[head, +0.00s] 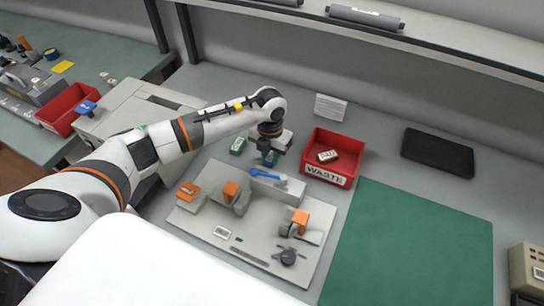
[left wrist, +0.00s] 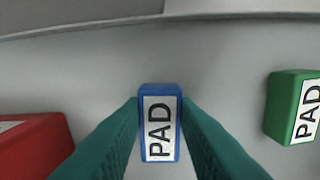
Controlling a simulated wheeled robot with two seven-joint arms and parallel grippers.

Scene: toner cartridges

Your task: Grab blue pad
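The blue pad (left wrist: 159,90) stands in the middle of the left wrist view, its white PAD label facing the camera. My left gripper (left wrist: 160,106) has one teal finger on each side of it, tips close against its sides; whether they press on it cannot be told. In the head view my left gripper (head: 269,156) is low behind the grey fixture board, and it mostly hides the pad there. My right gripper is not in view.
A green pad (head: 238,145) is just left of the gripper in the head view. A red WASTE bin (head: 328,179) holding a labelled piece stands to the right. The fixture board (head: 222,234) with orange-topped parts lies in front. The green mat (head: 415,245) is clear.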

